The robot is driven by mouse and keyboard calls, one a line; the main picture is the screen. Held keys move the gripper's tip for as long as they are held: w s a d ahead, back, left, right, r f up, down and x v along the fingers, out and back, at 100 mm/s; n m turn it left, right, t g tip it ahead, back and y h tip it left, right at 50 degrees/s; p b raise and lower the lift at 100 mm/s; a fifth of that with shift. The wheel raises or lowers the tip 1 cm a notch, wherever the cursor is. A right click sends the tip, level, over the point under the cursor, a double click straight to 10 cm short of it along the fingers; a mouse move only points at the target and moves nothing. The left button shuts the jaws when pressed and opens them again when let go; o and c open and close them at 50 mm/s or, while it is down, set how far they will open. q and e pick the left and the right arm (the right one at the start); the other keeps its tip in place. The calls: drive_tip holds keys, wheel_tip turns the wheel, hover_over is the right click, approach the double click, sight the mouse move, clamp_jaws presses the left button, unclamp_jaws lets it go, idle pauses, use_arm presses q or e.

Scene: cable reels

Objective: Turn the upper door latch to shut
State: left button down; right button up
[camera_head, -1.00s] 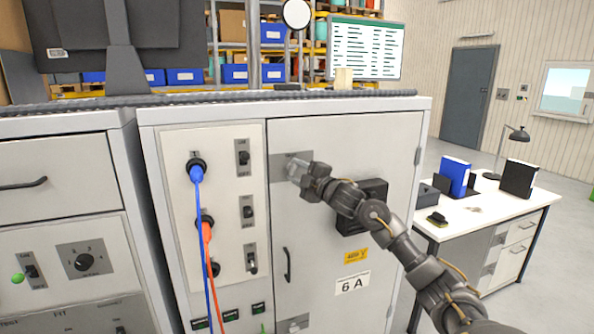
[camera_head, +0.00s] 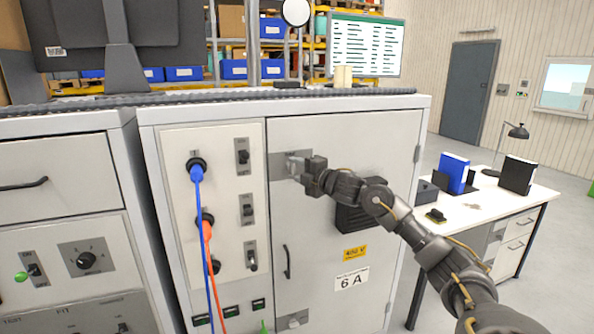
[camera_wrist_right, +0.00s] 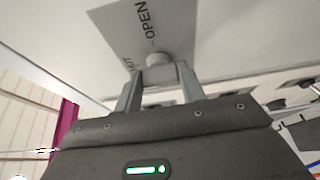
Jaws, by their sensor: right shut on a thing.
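The upper door latch is a small grey knob on a grey plate (camera_head: 281,167) near the top left of the cabinet door (camera_head: 330,140). In the right wrist view, the latch knob (camera_wrist_right: 159,60) sits between my fingers, and its plate (camera_wrist_right: 140,20) carries the word OPEN and a second, partly hidden label. My right gripper (camera_head: 296,165) is shut on the latch knob; its fingers also show in the right wrist view (camera_wrist_right: 158,78). The gripper hides part of the latch in the head view. My left gripper is not in view.
A lower latch plate (camera_head: 292,320) sits at the door's bottom left, below a black handle (camera_head: 287,262). A black vent box (camera_head: 352,218) stands out from the door behind my right arm. Blue and orange cables (camera_head: 205,235) hang on the left panel. A white desk (camera_head: 480,215) stands at right.

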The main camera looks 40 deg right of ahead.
drive_tip(key=o, duration=1)
drive_tip(key=shift+c, duration=0.2)
drive_tip(key=s+b, duration=0.5)
drive_tip(key=s, duration=0.5)
drive_tip(key=shift+s+d, duration=0.3)
drive_tip(key=shift+s, duration=0.1)
